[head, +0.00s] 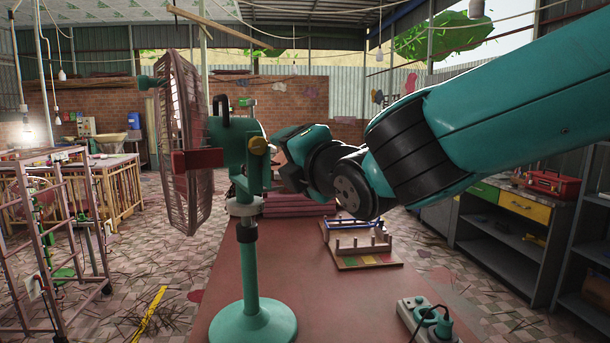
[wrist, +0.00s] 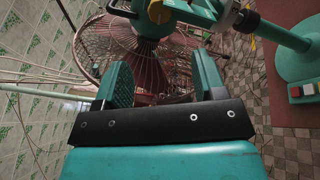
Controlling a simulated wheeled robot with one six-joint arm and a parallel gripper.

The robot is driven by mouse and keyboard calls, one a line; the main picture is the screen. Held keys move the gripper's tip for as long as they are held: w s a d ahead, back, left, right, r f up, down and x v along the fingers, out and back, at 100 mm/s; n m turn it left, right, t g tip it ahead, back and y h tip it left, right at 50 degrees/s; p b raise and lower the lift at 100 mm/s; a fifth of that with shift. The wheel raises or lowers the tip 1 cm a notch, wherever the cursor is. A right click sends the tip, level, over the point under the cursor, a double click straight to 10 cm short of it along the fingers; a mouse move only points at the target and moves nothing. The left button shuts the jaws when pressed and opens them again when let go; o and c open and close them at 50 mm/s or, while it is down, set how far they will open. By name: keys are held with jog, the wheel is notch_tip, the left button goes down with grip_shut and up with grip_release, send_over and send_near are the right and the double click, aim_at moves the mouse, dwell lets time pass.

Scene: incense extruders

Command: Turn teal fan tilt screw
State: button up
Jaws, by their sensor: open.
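The teal fan (head: 232,135) stands upright on a round teal base (head: 254,322), its pink wire cage facing left. A yellow tilt screw (head: 258,145) sits on the side of its motor housing. In the wrist view a yellow knob (wrist: 158,12), apparently this screw, shows at the top edge, beyond the gap between my fingers. My gripper (wrist: 160,65) is open, its two teal fingers apart with nothing held between them. In the head view my arm reaches in from the right to just behind the fan head; the fingers are hidden there.
The fan stands on a reddish table (head: 345,300). A wooden rack with pegs (head: 360,248) lies farther back on it. A power strip (head: 425,318) with plugs is at the right edge. Shelving (head: 510,225) stands to the right, a metal frame cart (head: 55,240) to the left.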

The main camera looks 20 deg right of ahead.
jog(key=s, duration=0.3)
jog(key=shift+s+d+b, duration=0.2)
jog(key=shift+s+b, duration=0.1)
jog(key=s+a+f+m+g+y, duration=0.1)
jog(key=s+a+f+m+g, duration=0.1)
jog(key=s+f+m+g, duration=0.4)
jog(key=s+a+f+m+g+y, duration=0.15)
jog(key=f+m+g, duration=0.25)
jog(key=f, duration=0.5)
jog(key=s+a+f+m+g, duration=0.1)
jog(key=s+f+m+g, duration=0.1)
jog(key=s, duration=0.4)
jog(key=s+a+f+m+g, duration=0.1)
jog(key=s+f+m+g, duration=0.1)
jog(key=s+m+g, duration=0.3)
jog(key=shift+s+a+f+g, duration=0.25)
jog(key=shift+s+g, duration=0.25)
jog(key=shift+s, duration=0.25)
